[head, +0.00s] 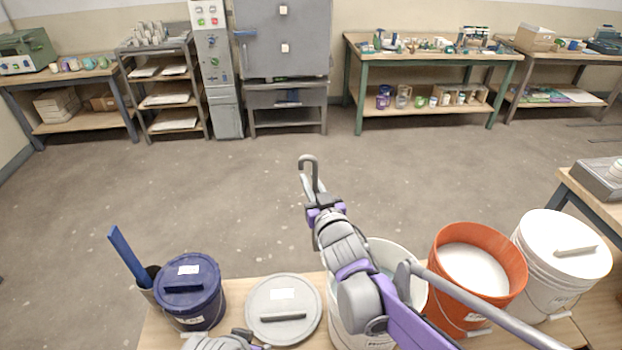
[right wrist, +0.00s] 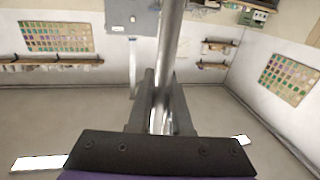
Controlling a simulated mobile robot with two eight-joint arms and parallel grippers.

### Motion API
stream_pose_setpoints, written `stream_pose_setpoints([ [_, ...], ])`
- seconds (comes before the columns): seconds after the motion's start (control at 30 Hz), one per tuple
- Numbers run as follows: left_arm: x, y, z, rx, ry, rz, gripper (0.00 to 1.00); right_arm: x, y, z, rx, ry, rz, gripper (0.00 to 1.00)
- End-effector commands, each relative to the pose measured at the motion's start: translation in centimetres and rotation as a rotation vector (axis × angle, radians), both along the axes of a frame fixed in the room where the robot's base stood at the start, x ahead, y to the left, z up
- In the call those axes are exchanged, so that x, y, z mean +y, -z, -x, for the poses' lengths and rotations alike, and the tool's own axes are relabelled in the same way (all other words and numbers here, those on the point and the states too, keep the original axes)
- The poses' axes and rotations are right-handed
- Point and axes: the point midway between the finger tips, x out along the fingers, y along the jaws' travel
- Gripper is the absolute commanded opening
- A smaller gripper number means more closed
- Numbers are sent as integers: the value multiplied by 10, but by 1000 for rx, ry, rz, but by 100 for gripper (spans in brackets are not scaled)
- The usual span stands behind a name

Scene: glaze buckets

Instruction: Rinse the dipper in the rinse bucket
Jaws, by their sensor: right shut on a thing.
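My right gripper (head: 322,205) is shut on the grey metal handle of the dipper (head: 308,170), whose hooked end stands above the jaws. In the right wrist view the dipper's handle (right wrist: 170,45) runs up from between the fingers. An open white bucket (head: 413,295), which looks like the rinse bucket, holds pale liquid and stands behind my right arm, partly covered. My left gripper (head: 250,338) shows only in part at the bottom edge; its fingers cannot be made out.
A lidded blue bucket (head: 190,305) and a grey lid (head: 284,325) are on the wooden table at left. An orange bucket (head: 440,290) of white liquid and a lidded white bucket (head: 535,285) stand at right. The floor beyond the table is clear.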

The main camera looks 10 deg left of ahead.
Motion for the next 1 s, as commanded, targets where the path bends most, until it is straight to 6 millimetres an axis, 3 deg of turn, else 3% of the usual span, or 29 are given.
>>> stream_pose_setpoints([
  [0.03, 0, 5, 1, 2, 0, 0, 50, 0, 6, 0, -1, 0, 0, 0],
  [0.83, 0, 11, 3, 5, 0, 0, 50, -61, -27, 11, -57, 0, -306, 0],
  [1.0, 0, 23, 5, 10, 0, 0, 50, -74, -20, 13, -66, 1, -369, 0],
])
